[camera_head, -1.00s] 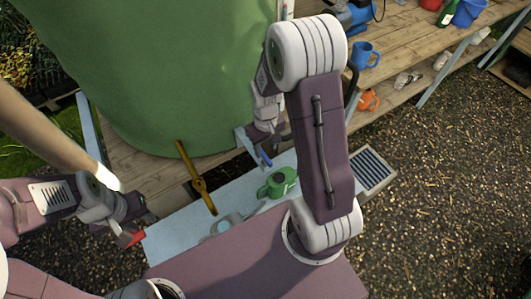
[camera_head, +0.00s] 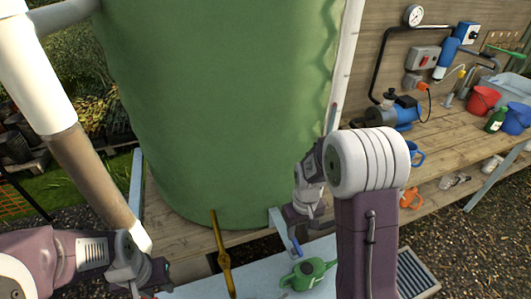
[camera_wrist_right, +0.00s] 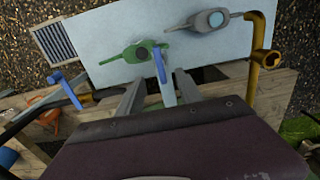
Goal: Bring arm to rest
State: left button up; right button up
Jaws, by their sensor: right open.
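My right gripper (camera_head: 296,243) hangs in the head view at the front of the green tank, above and a little left of the green watering can (camera_head: 308,273). The green can also shows in the wrist view (camera_wrist_right: 133,52), on the pale-blue surface (camera_wrist_right: 105,30). My left gripper (camera_head: 143,284) is at the lower left of the head view, partly cut off by the bottom edge. Its jaw opening cannot be made out.
The large green tank (camera_head: 220,110) stands on wooden planks behind the grippers. A brass pipe (camera_head: 221,252) rises between my arms. A grey watering can (camera_wrist_right: 212,20) lies beside the green one. A wooden bench (camera_head: 440,137) with a blue pump (camera_head: 398,112) and buckets is at right.

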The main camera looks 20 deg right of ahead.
jog(key=shift+w+a+r, duration=0.2)
jog(key=shift+r, duration=0.05)
jog(key=s+a+r+m+t, duration=0.1)
jog(key=s+a+r, duration=0.2)
jog(key=s, duration=0.5)
jog(key=shift+s+a, duration=0.3)
jog(key=shift+a, duration=0.45)
jog(key=shift+s, duration=0.1)
